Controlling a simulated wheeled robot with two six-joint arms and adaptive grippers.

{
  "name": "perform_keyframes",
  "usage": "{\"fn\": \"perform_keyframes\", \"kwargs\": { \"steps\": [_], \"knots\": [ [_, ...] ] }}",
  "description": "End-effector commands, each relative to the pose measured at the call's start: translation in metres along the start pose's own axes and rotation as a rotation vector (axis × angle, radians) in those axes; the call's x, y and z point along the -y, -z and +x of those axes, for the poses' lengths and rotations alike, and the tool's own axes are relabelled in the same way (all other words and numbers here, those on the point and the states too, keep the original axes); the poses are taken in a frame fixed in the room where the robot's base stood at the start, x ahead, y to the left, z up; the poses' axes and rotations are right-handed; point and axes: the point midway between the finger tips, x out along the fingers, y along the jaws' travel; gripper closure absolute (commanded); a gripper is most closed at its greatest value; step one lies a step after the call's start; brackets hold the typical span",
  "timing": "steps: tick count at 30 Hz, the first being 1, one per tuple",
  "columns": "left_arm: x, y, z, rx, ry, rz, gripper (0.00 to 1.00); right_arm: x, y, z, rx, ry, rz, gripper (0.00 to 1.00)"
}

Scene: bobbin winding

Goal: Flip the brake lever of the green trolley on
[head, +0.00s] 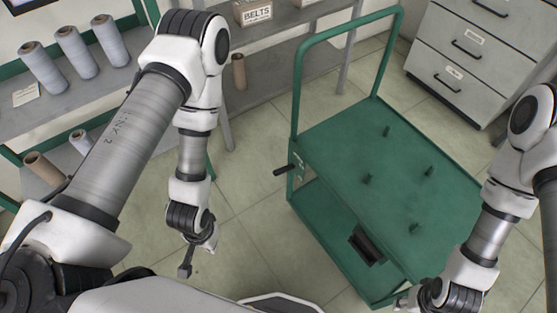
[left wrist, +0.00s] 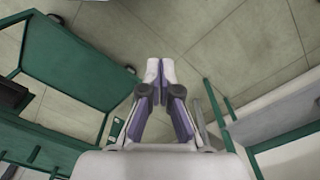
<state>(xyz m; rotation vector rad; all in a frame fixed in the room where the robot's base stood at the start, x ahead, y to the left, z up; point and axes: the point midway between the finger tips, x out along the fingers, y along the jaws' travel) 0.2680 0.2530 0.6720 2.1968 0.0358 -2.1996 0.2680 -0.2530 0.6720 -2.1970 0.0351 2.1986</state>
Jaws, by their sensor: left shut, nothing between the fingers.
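The green trolley (head: 330,130) stands at the centre right of the head view, and its frame shows at the left of the left wrist view (left wrist: 75,50). Its brake lever (head: 284,170) is a short dark handle sticking out left from a small plate on the trolley's left post. In the left wrist view I cannot make out the lever clearly. My left gripper (head: 185,270) is shut and empty, pointing down, left of and nearer than the lever and apart from it; its closed fingertips show in the left wrist view (left wrist: 160,71). My right gripper is mostly cut off at the bottom edge.
Several pegs stand on the trolley's top deck; a dark box (head: 367,244) sits at its near side. Shelves with grey bobbins (head: 75,52) and a belts box (head: 253,12) are behind left. A drawer cabinet (head: 470,60) stands back right. Floor between left gripper and trolley is clear.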

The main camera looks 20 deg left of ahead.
Motion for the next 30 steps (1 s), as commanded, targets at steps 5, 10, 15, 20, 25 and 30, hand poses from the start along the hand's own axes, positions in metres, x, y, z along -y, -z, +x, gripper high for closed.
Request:
{"fn": "perform_keyframes", "kwargs": {
  "steps": [5, 10, 15, 20, 25, 30],
  "knots": [
    [-0.002, 0.009, 0.009, -0.023, -0.015, 0.01, 1.0, 0.0, 0.0, 0.01, 0.0, 0.0, 0.0, 0.6],
    [-0.015, 0.087, 0.058, -0.231, -0.144, 0.123, 1.0, -0.001, 0.0, 0.08, -0.001, 0.0, 0.0, 0.6],
    [-0.029, 0.203, 0.078, -0.611, -0.296, 0.355, 1.0, -0.001, 0.0, 0.171, 0.001, 0.0, 0.0, 0.6],
    [-0.03, 0.266, 0.056, -0.9, -0.351, 0.554, 1.0, -0.002, 0.0, 0.222, 0.0, 0.0, 0.0, 0.6],
    [-0.03, 0.283, 0.034, -1.01, -0.361, 0.638, 1.0, -0.002, 0.001, 0.229, -0.001, 0.0, 0.0, 0.6],
    [-0.03, 0.282, 0.03, -1.009, -0.362, 0.641, 1.0, -0.002, 0.001, 0.225, -0.002, 0.0, 0.0, 0.6]
  ]
}}
